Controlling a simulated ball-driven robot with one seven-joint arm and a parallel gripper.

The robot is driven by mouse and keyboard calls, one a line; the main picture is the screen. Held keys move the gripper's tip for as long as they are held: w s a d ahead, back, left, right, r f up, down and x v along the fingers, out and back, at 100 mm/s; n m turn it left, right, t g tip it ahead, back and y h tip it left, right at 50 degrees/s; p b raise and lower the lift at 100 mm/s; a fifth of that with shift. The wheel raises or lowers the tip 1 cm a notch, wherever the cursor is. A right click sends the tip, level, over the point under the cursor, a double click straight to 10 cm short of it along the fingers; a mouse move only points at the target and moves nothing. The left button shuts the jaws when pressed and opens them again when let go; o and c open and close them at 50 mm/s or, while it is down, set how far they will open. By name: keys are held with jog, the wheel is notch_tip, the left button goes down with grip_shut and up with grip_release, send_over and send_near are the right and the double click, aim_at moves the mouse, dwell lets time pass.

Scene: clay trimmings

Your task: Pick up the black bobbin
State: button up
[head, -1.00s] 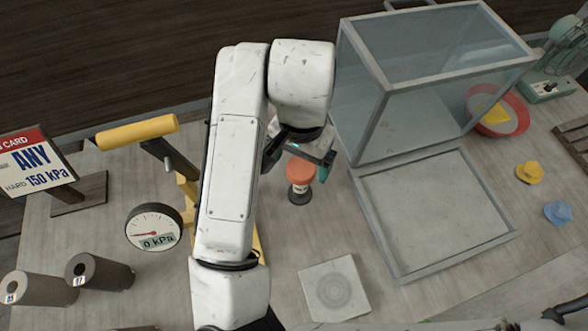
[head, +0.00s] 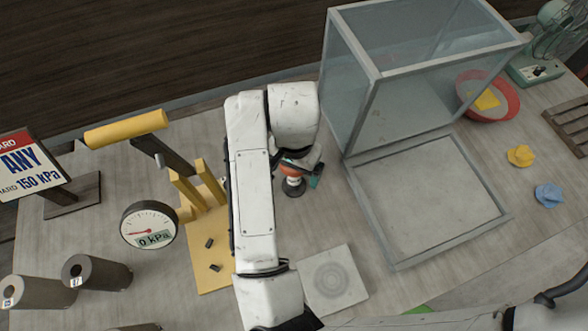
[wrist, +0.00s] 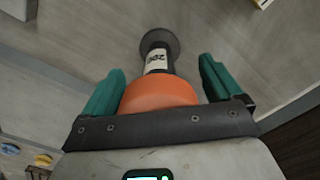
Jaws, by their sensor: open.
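The black bobbin (wrist: 158,52) has a dark round flange, a white number label and a wide orange part at its near end in the wrist view. In the head view it stands on the table (head: 293,188), its orange part partly covered by my gripper. My gripper (wrist: 160,70) is open, with one teal finger on each side of the bobbin. The orange part lies between the fingers, close to the palm; I see a small gap at the right finger and cannot tell if the left one touches. In the head view my gripper (head: 300,172) is mostly hidden behind my arm.
A glass-sided box (head: 345,90) with a grey frame stands close on the right. A yellow stand (head: 203,180) and a pressure gauge (head: 149,224) are on the left. A square tile (head: 345,265) lies in front. A red bowl (head: 513,103) is farther right.

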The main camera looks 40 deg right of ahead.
jog(key=shift+c, duration=0.2)
jog(key=c, duration=1.2)
jog(key=shift+r, duration=0.2)
